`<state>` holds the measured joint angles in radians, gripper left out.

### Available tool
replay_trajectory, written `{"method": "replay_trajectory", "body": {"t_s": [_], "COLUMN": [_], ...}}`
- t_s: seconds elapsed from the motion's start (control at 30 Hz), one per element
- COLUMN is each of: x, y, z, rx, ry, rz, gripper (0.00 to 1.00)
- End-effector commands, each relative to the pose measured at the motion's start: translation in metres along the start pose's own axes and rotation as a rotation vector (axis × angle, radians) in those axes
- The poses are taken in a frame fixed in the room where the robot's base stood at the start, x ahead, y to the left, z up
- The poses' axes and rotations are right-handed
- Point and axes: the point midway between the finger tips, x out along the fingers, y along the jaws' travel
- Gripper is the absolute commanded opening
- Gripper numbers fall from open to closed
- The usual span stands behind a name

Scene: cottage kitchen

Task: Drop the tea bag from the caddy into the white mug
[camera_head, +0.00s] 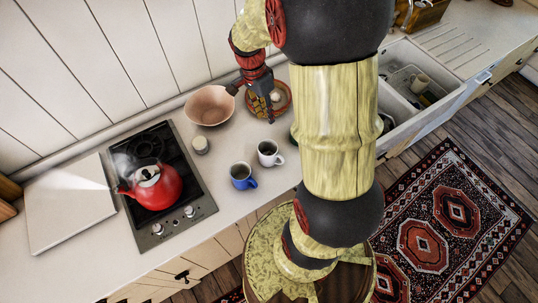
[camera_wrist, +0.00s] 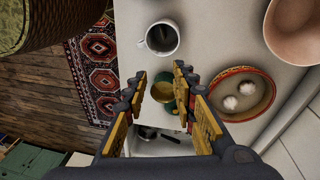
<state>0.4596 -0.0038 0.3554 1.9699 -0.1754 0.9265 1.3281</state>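The white mug (camera_head: 271,161) stands on the counter, dark inside. My gripper (camera_head: 261,115) is above the counter, beyond the white mug in the head view. In the wrist view my gripper (camera_wrist: 160,72) has its fingers spread apart with nothing held between them. A green and gold container (camera_wrist: 166,84), possibly the caddy, shows below and between the fingertips, partly covered by them. I cannot make out a tea bag.
A red-rimmed dish (camera_wrist: 269,95) with two whitish round things is close to the right finger. A pinkish bowl (camera_head: 208,108), a blue mug (camera_head: 241,183), a small pale jar (camera_head: 200,146) and a steaming red kettle (camera_head: 158,190) on the hob stand nearby. The sink (camera_head: 398,103) lies right.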

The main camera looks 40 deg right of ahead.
Motion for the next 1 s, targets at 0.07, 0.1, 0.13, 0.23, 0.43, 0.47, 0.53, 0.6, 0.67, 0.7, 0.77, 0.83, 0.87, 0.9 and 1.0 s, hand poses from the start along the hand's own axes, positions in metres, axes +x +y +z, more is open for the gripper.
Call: {"method": "replay_trajectory", "body": {"t_s": [0.07,0.1,0.13,0.23,0.43,0.47,0.53,0.6,0.67,0.7,0.77,0.83,0.87,0.9,1.0], "x": [-0.014,-0.02,-0.024,-0.032,-0.038,-0.038,-0.038,-0.038,-0.038,-0.038,-0.038,-0.038,-0.038,-0.038,-0.038], "y": [-0.001,-0.001,-0.001,0.0,0.0,0.0,0.0,0.0,0.0,0.0,0.0,0.0,0.0,0.0,-0.001], "z": [0.0,0.0,0.0,0.0,0.0,0.0,0.0,0.0,0.0,0.0,0.0,0.0,0.0,0.0,0.0], "rx": [0.0,0.0,0.0,0.0,0.0,0.0,0.0,0.0,0.0,0.0,0.0,-0.001,-0.005,-0.016,-0.093], "ry": [0.001,0.001,0.001,0.001,0.0,0.0,0.0,0.0,0.0,0.0,0.0,0.0,0.0,0.0,0.001], "rz": [-0.003,-0.003,-0.003,-0.001,0.001,0.001,0.001,0.001,0.001,0.001,0.0,0.0,0.0,0.0,-0.003], "gripper": [0.27,0.27,0.27,0.27,0.27,0.27,0.27,0.27,0.27,0.27,0.27,0.27,0.27,0.27,0.27]}}
